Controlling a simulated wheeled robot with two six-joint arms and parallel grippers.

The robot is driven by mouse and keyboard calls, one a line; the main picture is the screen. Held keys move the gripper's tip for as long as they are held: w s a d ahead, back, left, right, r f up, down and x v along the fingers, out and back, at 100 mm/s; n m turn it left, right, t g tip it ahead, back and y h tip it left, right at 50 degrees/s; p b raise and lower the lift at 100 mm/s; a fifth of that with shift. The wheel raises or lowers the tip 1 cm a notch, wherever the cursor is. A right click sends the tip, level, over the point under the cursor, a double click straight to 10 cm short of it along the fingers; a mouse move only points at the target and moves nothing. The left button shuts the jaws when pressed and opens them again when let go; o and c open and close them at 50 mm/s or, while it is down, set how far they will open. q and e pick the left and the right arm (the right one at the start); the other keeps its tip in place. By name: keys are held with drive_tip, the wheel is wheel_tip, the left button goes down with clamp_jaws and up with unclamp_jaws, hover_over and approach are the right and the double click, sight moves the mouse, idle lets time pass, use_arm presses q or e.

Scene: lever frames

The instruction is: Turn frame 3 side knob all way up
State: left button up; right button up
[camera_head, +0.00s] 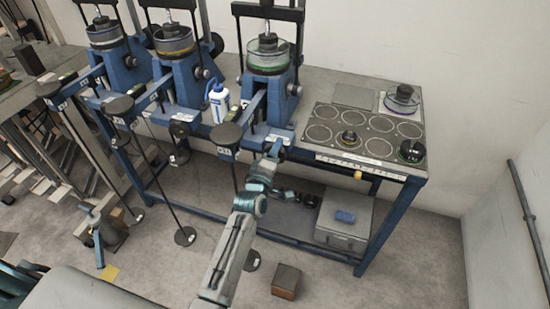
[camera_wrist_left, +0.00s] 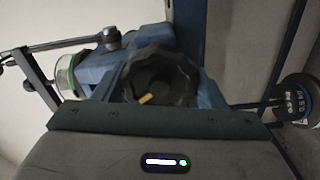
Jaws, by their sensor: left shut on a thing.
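Frame 3 (camera_head: 270,82), the rightmost blue lever frame with a green ring in its clear cup, stands on the bench. Its black lobed side knob (camera_wrist_left: 158,78), with a yellow mark, fills the middle of the left wrist view. In the head view my gripper hides most of this knob. My left gripper (camera_head: 274,153) is at the low front right of frame 3, shut on the knob. The fingertips are hard to make out in the wrist view. My right gripper is not in view.
Two similar frames (camera_head: 172,50) stand to the left. A white bottle (camera_head: 218,102) is beside frame 3. A panel with round wells (camera_head: 365,132) lies to the right. Hanging weights (camera_head: 185,236) are left of my arm. A grey box (camera_head: 343,220) sits on the lower shelf.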

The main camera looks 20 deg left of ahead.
use_arm(q)
drive_tip(key=m, duration=0.2)
drive_tip(key=shift+m+b, duration=0.3)
drive_tip(key=shift+b, duration=0.05)
drive_tip(key=o, duration=1.3)
drive_tip(key=shift+w, duration=0.1)
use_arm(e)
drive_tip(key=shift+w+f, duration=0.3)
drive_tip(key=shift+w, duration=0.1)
use_arm(q)
drive_tip(key=shift+s+p, duration=0.35)
drive_tip(key=shift+s, duration=2.7)
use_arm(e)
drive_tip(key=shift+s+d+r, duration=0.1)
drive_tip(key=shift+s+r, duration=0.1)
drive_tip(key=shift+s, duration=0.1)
